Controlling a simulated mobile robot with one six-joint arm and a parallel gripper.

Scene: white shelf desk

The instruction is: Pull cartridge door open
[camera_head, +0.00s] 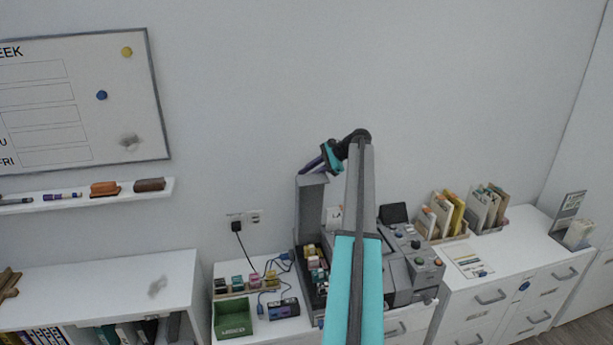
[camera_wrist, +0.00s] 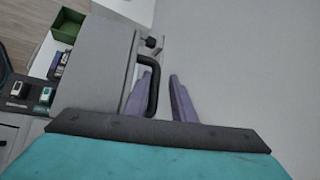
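In the wrist view, a black curved handle (camera_wrist: 153,78) stands out from the edge of a grey panel (camera_wrist: 98,68), which looks like the cartridge door. My gripper (camera_wrist: 165,85) has two purple fingers spread apart. The left finger overlaps the handle and the right finger is on its far side, with a gap between them. Whether either finger touches the handle is unclear. In the head view, my gripper (camera_head: 312,165) is at the top of the grey upright part (camera_head: 310,210) of the machine. My arm hides part of the machine, and the handle cannot be made out there.
A green box (camera_head: 233,318) and a row of small cartridges (camera_head: 245,282) stand left of the machine. A control panel (camera_head: 415,255) and file holders (camera_head: 450,212) are on the right. The wall (camera_head: 430,90) is close behind.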

